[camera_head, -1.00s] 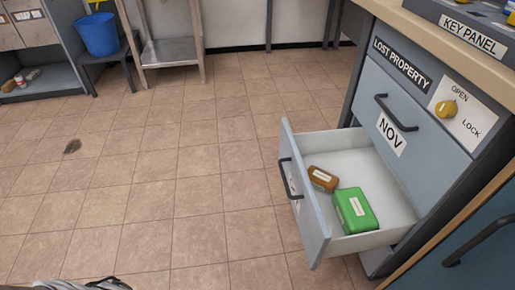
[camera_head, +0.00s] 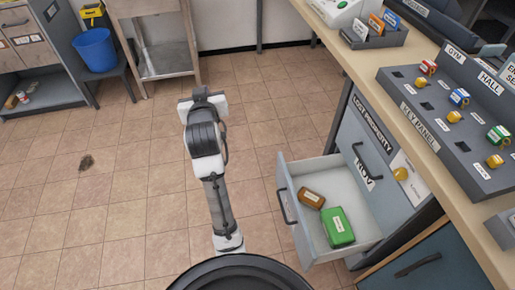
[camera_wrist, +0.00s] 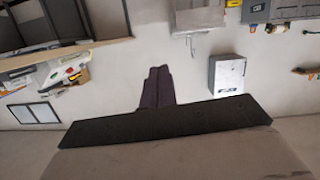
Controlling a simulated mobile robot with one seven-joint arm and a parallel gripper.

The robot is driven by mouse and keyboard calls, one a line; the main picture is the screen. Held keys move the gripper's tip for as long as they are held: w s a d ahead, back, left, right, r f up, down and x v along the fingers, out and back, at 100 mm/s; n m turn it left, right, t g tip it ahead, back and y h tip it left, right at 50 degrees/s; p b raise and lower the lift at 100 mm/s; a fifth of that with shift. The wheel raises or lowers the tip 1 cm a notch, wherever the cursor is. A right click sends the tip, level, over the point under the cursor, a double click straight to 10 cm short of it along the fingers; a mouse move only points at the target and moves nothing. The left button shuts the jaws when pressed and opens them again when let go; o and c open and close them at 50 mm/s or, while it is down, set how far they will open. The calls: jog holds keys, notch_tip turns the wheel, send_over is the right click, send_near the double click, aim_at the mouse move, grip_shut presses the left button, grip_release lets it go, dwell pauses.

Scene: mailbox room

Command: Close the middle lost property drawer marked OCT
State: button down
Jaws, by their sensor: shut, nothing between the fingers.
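The lost property cabinet (camera_head: 352,127) stands at the right in the head view. Its top drawer, marked NOV (camera_head: 365,175), is shut. The drawer below it (camera_head: 308,232) is pulled well out; its front faces left, with a dark handle (camera_head: 284,206), and its own label cannot be read. A brown box (camera_head: 312,198) and a green box (camera_head: 338,228) lie inside it. My arm stands raised to the left of the open drawer, apart from it. My gripper's dark fingers (camera_wrist: 157,87) are together and empty in the wrist view, which shows a wall, not the drawer.
The counter (camera_head: 385,85) above the cabinet carries a key panel (camera_head: 435,125) and a grey tray (camera_head: 375,38). A blue bin (camera_head: 95,50) and a metal table (camera_head: 165,55) stand at the back left. The tiled floor left of the drawer is clear.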

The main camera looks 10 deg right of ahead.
jog(key=s+d+f+m+g+h, duration=0.1)
jog(key=s+d+f+g+h, duration=0.1)
jog(key=d+f, duration=0.4)
jog(key=s+d+f+m+g+h, duration=0.1)
jog(key=s+d+f+g+h, duration=0.15)
jog(key=f, duration=0.55)
jog(key=g+h+p, duration=0.1)
jog(key=g, duration=0.5)
send_near(291, 197)
notch_tip(291, 197, down, 4)
jog(key=w+a, duration=0.2)
jog(key=shift+w+d+f+p, duration=0.1)
jog(key=shift+d+p, duration=0.25)
jog(key=shift+d, duration=1.7)
jog(key=shift+d, duration=0.1)
jog(key=d, duration=2.1)
jog(key=shift+w+d, duration=0.2)
jog(key=shift+w, duration=0.2)
jog(key=shift+a, duration=0.1)
